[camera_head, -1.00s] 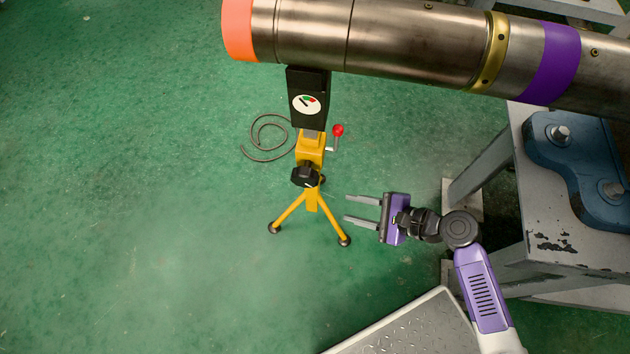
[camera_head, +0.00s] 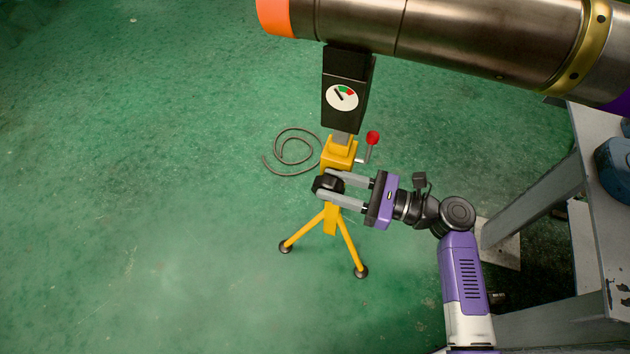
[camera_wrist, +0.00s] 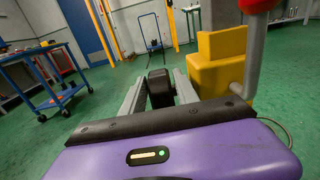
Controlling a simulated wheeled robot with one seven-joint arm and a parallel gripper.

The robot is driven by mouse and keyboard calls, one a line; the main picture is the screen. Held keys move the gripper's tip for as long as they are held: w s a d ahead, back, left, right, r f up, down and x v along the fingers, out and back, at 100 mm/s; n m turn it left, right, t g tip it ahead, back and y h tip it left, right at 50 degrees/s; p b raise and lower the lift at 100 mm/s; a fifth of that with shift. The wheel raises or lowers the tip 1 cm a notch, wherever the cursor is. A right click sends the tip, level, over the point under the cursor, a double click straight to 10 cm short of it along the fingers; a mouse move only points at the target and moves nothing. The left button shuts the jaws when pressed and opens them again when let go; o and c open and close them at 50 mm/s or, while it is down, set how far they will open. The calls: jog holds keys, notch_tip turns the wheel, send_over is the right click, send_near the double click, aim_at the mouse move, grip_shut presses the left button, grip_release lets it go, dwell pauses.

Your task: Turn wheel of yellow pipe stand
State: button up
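The yellow pipe stand (camera_head: 340,153) stands on two visible splayed legs on the green floor. Its black wheel (camera_head: 322,186) is on the front of the yellow body. My gripper (camera_head: 327,183) reaches in from the right, its two grey fingers at the wheel. In the wrist view, the wheel (camera_wrist: 160,86) lies between the spread fingers (camera_wrist: 159,87), with a small gap seeming to show on each side. The gripper looks open; contact cannot be told. The stand's yellow block (camera_wrist: 218,60) is right of the fingers there.
A black gauge block (camera_head: 346,92) sits atop the stand under a large metal pipe (camera_head: 450,28). A red-knobbed lever (camera_head: 372,138) is on the stand's right. A coiled cable (camera_head: 290,152) lies behind. A grey table (camera_head: 535,200) stands at right. The floor at left is clear.

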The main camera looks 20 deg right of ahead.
aim_at(320, 179)
jog(key=shift+b+x, duration=0.5)
jog(key=shift+x, duration=1.65)
jog(key=shift+c, duration=0.5)
grip_shut()
jog(key=t+y+b, duration=0.1)
jog(key=b, duration=0.1)
jog(key=t+y+b, duration=0.1)
jog(key=y+b, duration=0.1)
jog(key=shift+s+d+r, duration=0.15)
jog(key=shift+s+d, duration=0.1)
jog(key=shift+d, duration=0.1)
jog(key=shift+s+d+r+t+y+b, duration=0.2)
jog(key=shift+r+t+y+b, duration=0.2)
jog(key=shift+t+y+b, duration=0.45)
